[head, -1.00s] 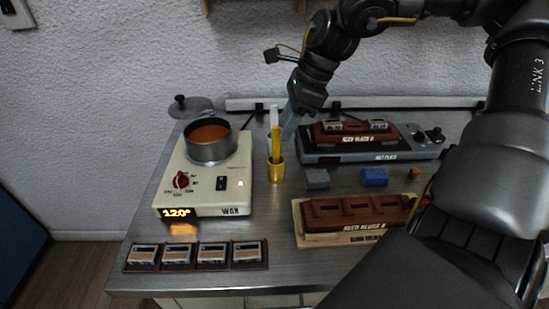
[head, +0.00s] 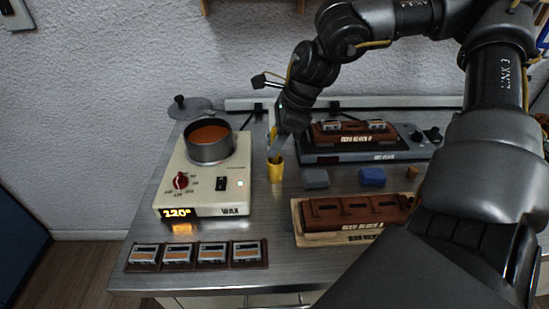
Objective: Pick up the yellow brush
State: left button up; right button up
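The yellow brush (head: 274,134) stands upright in a small yellow cup (head: 275,171) right of the wax heater. Only a narrow strip of its handle shows. My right gripper (head: 276,145) reaches down from above, just over the cup's rim. A grey finger overlaps the brush handle from the right. The other finger is not clear, so I cannot tell whether the gripper is closed on the handle. My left gripper is not in view.
The wax heater (head: 232,197) with its pot (head: 210,141) stands left of the cup. A grey block (head: 315,178) and a blue block (head: 372,177) lie to the right. A hot plate (head: 410,153) is behind them, and a brown reed block (head: 350,210) is in front.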

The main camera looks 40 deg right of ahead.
grip_shut()
jog(key=shift+r, duration=0.1)
notch_tip(320, 180, up, 18)
dwell(0.6)
